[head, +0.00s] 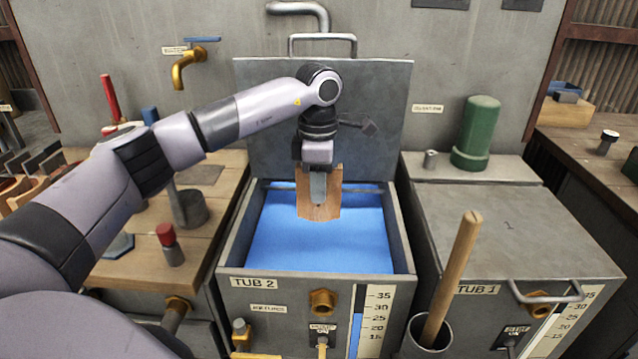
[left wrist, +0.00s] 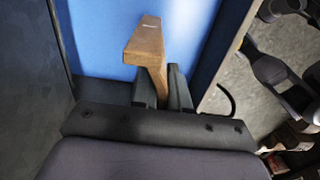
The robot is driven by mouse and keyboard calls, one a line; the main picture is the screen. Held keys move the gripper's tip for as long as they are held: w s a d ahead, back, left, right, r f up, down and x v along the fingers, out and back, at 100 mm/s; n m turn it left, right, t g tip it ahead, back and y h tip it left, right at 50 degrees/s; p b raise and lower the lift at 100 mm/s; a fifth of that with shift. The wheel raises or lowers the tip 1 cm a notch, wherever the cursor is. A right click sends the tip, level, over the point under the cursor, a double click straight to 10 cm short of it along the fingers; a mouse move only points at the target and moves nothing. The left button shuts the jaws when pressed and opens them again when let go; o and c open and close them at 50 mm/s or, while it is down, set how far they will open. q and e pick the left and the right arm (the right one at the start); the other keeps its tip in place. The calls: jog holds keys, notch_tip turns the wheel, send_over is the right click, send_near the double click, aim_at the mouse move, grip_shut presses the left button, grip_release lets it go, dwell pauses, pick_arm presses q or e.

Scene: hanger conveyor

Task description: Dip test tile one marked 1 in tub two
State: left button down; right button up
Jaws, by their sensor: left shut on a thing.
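My left gripper (head: 318,187) is shut on a brown tile (head: 305,208) and points down over tub two (head: 403,238). The tub is labelled TUB 2, its lid (head: 270,120) stands open, and it holds blue liquid (head: 280,245). The tile hangs upright over the blue surface; I cannot tell whether its lower edge touches the liquid. In the left wrist view the tile (left wrist: 146,45) sits between the fingers of my left gripper (left wrist: 160,85), with the blue beyond it. No number is readable on the tile. My right gripper is not in view.
Tub one (head: 500,225) is closed at the right. A wooden handle (head: 455,270) stands in a grey holder between the tubs in front. A green cylinder (head: 476,132) stands behind tub one. A wooden bench (head: 150,250) with a red-capped item (head: 170,245) is at the left.

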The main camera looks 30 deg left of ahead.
aim_at(319, 221)
pick_arm(q)
jog(key=shift+f+b, duration=0.35)
jog(key=shift+f, duration=0.7)
jog(key=shift+f+b, duration=0.45)
jog(key=shift+f, duration=0.4)
jog(key=shift+f+b, duration=1.4)
jog(key=shift+f, duration=1.4)
jog(key=shift+f+b, duration=0.3)
jog(key=shift+f, duration=0.3)
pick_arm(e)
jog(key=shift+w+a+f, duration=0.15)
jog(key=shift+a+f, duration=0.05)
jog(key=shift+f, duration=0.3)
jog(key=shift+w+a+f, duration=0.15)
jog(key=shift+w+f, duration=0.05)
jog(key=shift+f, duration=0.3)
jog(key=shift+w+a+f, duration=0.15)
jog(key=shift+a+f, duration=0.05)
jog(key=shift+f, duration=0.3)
pick_arm(q)
jog(key=shift+f, duration=0.1)
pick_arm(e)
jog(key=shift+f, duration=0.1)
pick_arm(q)
notch_tip(319, 221, down, 5)
jog(key=b, duration=0.3)
jog(key=shift+f, duration=0.1)
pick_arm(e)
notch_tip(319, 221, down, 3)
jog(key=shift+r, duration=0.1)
